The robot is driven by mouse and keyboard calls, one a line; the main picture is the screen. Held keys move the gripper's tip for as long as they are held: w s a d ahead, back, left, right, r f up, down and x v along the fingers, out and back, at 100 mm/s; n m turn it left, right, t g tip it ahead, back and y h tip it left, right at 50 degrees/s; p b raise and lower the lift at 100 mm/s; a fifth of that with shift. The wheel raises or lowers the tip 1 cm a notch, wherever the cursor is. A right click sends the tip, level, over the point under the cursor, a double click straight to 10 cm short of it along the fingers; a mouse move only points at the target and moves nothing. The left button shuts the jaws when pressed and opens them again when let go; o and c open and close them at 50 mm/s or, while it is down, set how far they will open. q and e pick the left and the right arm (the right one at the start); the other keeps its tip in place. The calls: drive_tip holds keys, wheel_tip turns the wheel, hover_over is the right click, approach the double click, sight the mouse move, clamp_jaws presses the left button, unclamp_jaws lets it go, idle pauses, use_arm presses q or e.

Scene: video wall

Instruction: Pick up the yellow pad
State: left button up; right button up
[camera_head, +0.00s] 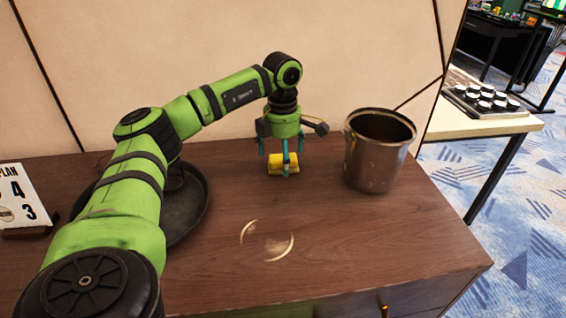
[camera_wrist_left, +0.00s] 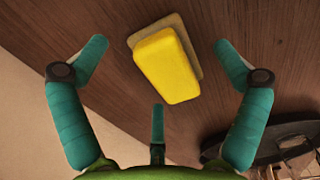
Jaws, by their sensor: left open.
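The yellow pad (camera_head: 276,164) lies on the brown wooden cabinet top (camera_head: 330,245), between the round tray and the metal pot. In the left wrist view the yellow pad (camera_wrist_left: 168,66) is a yellow block with a tan layer under it, and it sits between the spread fingers. My left gripper (camera_head: 283,158) is right above the pad, pointing down, with teal fingers around it. In the left wrist view the left gripper (camera_wrist_left: 160,75) is open, its fingers apart from the pad. My right gripper is not in view.
A metal pot (camera_head: 374,160) stands close to the right of my left gripper. A dark round tray (camera_head: 192,212) lies to the left, partly hidden by my arm. A number sign (camera_head: 22,196) stands at the far left. The front middle of the top is clear.

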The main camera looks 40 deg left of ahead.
use_arm(q)
drive_tip(key=c, duration=1.2)
wheel_tip(320, 180, up, 10)
